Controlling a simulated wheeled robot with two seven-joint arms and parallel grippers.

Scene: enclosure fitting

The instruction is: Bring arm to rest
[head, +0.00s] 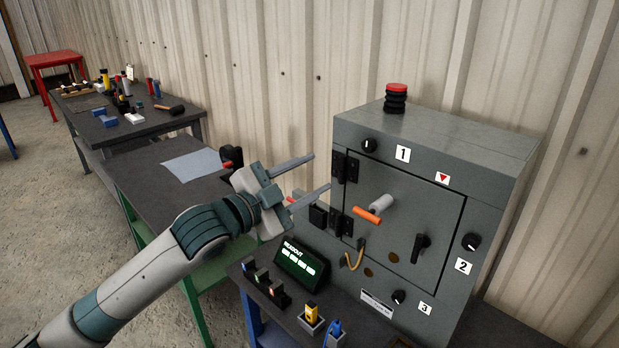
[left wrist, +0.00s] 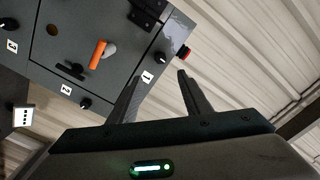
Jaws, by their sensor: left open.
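My left gripper (head: 322,174) is open and empty, with its two fingers apart in the air to the left of the grey enclosure (head: 500,185). The left wrist view shows the same open fingers (left wrist: 156,85) with nothing between them. The enclosure's door carries an orange-handled lever (head: 368,214) and a black handle (head: 421,247). The orange handle also shows in the left wrist view (left wrist: 97,54). Black knobs sit beside labels 1, 2 and 3. My right gripper is not in view.
A readout box (head: 301,264) and several small coloured parts stand on the bench in front of the enclosure. A red-and-black stack (head: 396,98) stands on its top. A darker bench (head: 150,190) with a light sheet (head: 194,165) runs to the left. Open floor lies at far left.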

